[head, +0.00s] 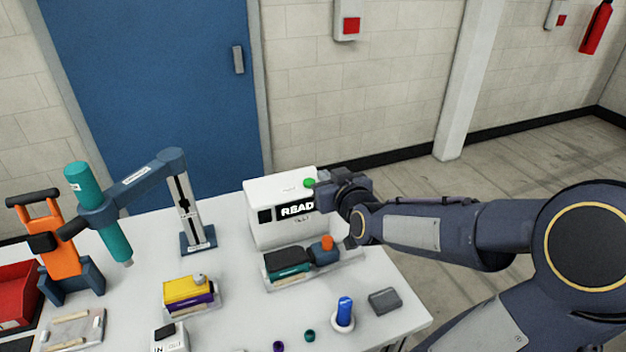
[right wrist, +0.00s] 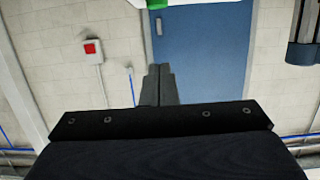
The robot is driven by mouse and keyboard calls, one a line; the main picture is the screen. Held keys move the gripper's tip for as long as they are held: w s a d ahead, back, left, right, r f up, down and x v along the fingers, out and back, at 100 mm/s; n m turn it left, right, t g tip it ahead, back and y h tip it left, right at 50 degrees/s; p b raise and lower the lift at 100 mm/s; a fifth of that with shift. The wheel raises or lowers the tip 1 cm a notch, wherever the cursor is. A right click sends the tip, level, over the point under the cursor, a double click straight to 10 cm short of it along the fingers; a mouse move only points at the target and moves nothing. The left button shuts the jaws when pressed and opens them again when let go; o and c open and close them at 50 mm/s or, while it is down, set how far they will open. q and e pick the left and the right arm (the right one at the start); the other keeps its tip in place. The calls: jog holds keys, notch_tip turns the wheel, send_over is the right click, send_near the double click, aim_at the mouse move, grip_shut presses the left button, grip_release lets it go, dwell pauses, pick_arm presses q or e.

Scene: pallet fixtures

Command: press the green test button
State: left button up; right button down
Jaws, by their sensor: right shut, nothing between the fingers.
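The green test button (head: 309,183) sits on top of the white tester box (head: 262,215), near its right end. The box's dark display reads "READ", with the rest hidden behind my right gripper. My right gripper (head: 322,183) is at the right end of the box, close beside the button. Whether it touches the button cannot be told in the head view. In the right wrist view the fingers (right wrist: 159,85) are shut together and empty. The green button (right wrist: 157,4) shows at the top edge there, apart from the fingertips in the picture. My left gripper is out of view.
A fixture with an orange knob (head: 327,243) stands before the tester. A blue peg (head: 344,311) and grey block (head: 383,301) are at the front right. A yellow-purple block (head: 188,291), a jointed tool arm (head: 135,181) and a red bin (head: 17,295) are further left.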

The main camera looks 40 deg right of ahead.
jog(key=p, duration=0.1)
send_over(313, 180)
jog(key=s+a, duration=0.2)
jog(key=shift+d+f, duration=0.2)
jog(key=shift+f, duration=0.95)
notch_tip(313, 180, down, 3)
jog(key=shift+s+r+p, duration=0.1)
jog(key=shift+r+p, duration=0.05)
jog(key=shift+p, duration=0.15)
jog(key=shift+f, duration=0.55)
